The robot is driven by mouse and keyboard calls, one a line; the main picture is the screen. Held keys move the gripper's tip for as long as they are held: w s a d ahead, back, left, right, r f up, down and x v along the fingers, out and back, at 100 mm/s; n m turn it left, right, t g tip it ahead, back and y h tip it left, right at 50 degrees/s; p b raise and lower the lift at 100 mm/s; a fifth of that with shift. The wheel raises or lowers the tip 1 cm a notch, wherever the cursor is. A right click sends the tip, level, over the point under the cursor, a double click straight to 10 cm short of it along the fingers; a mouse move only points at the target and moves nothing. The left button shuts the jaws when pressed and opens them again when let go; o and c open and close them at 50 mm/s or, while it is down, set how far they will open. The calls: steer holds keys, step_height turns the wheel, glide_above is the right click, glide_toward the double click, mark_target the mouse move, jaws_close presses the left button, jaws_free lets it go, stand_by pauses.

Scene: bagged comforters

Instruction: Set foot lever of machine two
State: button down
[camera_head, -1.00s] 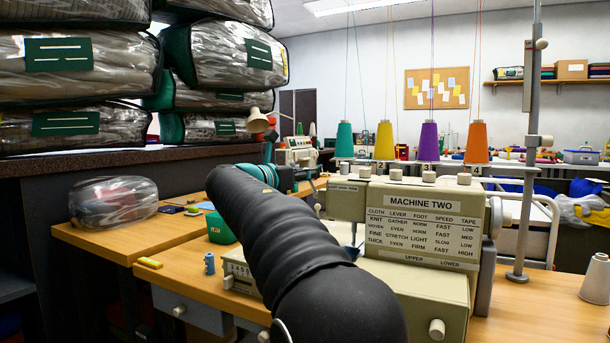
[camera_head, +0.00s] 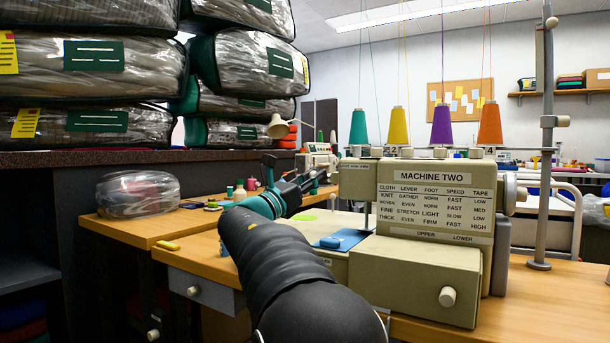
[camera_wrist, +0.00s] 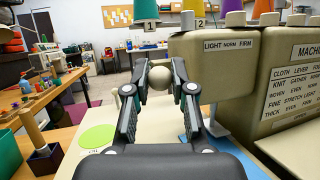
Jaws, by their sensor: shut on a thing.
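Machine two (camera_head: 412,270) is a beige sewing machine on the wooden table, with a settings chart (camera_head: 432,207) on its front. The chart lists foot as norm, norm, light and firm. In the wrist view, my gripper (camera_wrist: 160,78) is shut on a round beige knob (camera_wrist: 159,79), with one finger on each side. The knob is in front of the machine's end face, left of a label (camera_wrist: 228,44) reading LIGHT, NORM, FIRM. The knob's stem is hidden, and I cannot tell which mark it lines up with. In the head view my gripper (camera_head: 318,180) is small at the machine's left end.
Cones of coloured thread (camera_head: 441,126) stand above the machine. A blue cloth (camera_head: 343,240) lies on its bed. A grey pole (camera_head: 545,150) stands at right. Bagged comforters (camera_head: 90,60) are stacked at left, and a clear bag (camera_head: 138,195) sits on the table.

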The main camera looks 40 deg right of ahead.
steer(key=shift+d+f, duration=0.15)
steer(key=shift+f, duration=0.7)
steer(key=shift+d+f, duration=0.1)
steer(key=shift+f, duration=0.7)
steer(key=c, duration=1)
jaws_free()
steer(key=shift+d, duration=0.15)
steer(key=shift+w+a, duration=0.1)
steer(key=shift+a, duration=0.15)
steer(key=v, duration=1.1)
steer(key=shift+a+f, duration=0.15)
steer(key=shift+a, duration=0.25)
